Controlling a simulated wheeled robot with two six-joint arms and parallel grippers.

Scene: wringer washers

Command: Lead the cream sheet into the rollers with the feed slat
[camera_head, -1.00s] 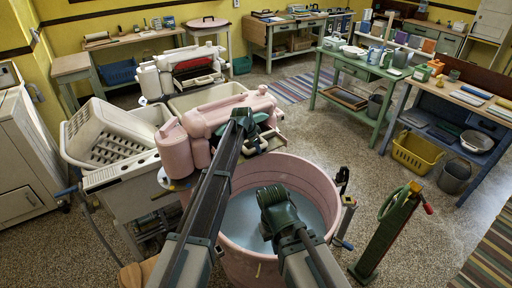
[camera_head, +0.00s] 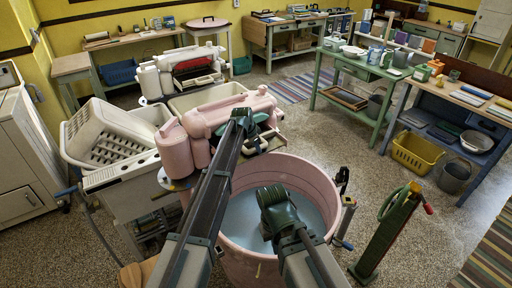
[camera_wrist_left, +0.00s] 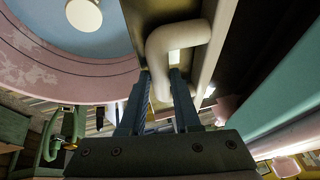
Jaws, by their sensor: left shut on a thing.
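The pink wringer (camera_head: 235,110) sits at the back left edge of the pink tub (camera_head: 320,180). My left gripper (camera_head: 254,138) is at the front of the wringer, its fingertips hard to see there. In the left wrist view, my left gripper (camera_wrist_left: 160,90) is shut on a cream bent handle (camera_wrist_left: 178,42), which seems to belong to the feed slat. An olive-brown flat surface lies behind the handle; I cannot tell whether it is the slat. I cannot make out the cream sheet or the roller gap surely. My right arm reaches over the tub, with its fingertips hidden.
A white slatted basket (camera_head: 115,133) stands left of the wringer. A green stand (camera_head: 385,230) with a red-tipped handle is right of the tub. A green table (camera_head: 350,70) and a yellow basket (camera_head: 415,152) are farther back. The floor between them is open.

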